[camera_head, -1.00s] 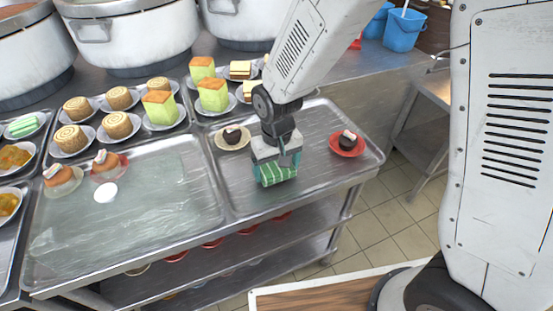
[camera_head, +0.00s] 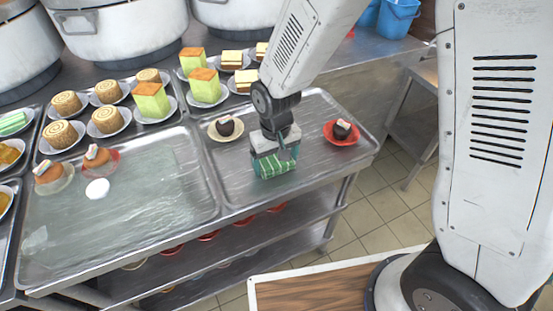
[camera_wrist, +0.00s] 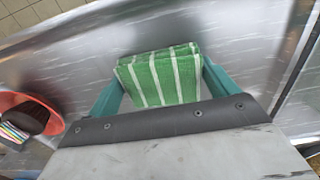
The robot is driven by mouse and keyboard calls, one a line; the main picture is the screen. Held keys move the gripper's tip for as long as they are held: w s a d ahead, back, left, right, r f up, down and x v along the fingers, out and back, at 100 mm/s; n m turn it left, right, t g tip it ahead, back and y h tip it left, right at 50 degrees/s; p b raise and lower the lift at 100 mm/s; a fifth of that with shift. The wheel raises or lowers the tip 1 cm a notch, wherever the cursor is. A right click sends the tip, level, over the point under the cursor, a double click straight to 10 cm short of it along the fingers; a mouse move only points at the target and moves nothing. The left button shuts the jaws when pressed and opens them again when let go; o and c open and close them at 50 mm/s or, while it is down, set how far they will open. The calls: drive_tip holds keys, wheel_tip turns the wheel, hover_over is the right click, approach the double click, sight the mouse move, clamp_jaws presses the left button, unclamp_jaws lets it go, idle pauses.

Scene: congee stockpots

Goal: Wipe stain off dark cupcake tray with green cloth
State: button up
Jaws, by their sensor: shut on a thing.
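My gripper (camera_head: 273,157) is shut on a folded green cloth (camera_head: 277,168) with white stripes. It is over the front part of the right metal tray (camera_head: 232,195), which carries two dark cupcakes. One dark cupcake (camera_head: 225,125) is on a cream plate behind and left of the gripper, and the other (camera_head: 342,128) is on a red plate to the right. In the wrist view the cloth (camera_wrist: 162,77) sits between the teal fingers. I cannot tell whether it touches the tray. No stain clearly shows on this tray; the gripper and cloth hide part of it.
The left tray (camera_head: 130,240) holds two orange-brown cakes and a small white round thing (camera_head: 97,188). Plated rolls and green cakes fill the trays behind. Large pots (camera_head: 120,35) stand at the back. The right tray's front right is clear.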

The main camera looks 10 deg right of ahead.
sight(270, 161)
drive_tip(key=shift+s+a+r, duration=0.1)
drive_tip(key=shift+a+r, duration=0.15)
drive_tip(key=shift+a, duration=0.25)
drive_tip(key=shift+s+a, duration=0.15)
drive_tip(key=shift+a, duration=0.15)
drive_tip(key=shift+w+d+r, duration=0.1)
drive_tip(key=shift+w+d, duration=0.1)
drive_tip(key=shift+d, duration=0.35)
drive_tip(key=shift+w+d, duration=0.2)
drive_tip(key=shift+d, duration=0.35)
drive_tip(key=shift+w+d+f, duration=0.1)
drive_tip(key=shift+d+f, duration=0.05)
drive_tip(key=shift+f, duration=0.15)
drive_tip(key=shift+w+d+f, duration=0.15)
drive_tip(key=shift+d+f, duration=0.05)
drive_tip(key=shift+d, duration=0.3)
drive_tip(key=shift+s+a+r, duration=0.1)
drive_tip(key=shift+s+a, duration=0.05)
drive_tip(key=shift+a, duration=0.45)
drive_tip(key=shift+s+a, duration=0.15)
drive_tip(key=shift+a, duration=0.45)
drive_tip(key=shift+s+a+r, duration=0.1)
drive_tip(key=shift+a+r, duration=0.2)
drive_tip(key=shift+a, duration=0.05)
drive_tip(key=shift+r, duration=0.75)
drive_tip(key=shift+a+r, duration=0.15)
drive_tip(key=shift+r, duration=2.8)
drive_tip(key=shift+s, duration=0.15)
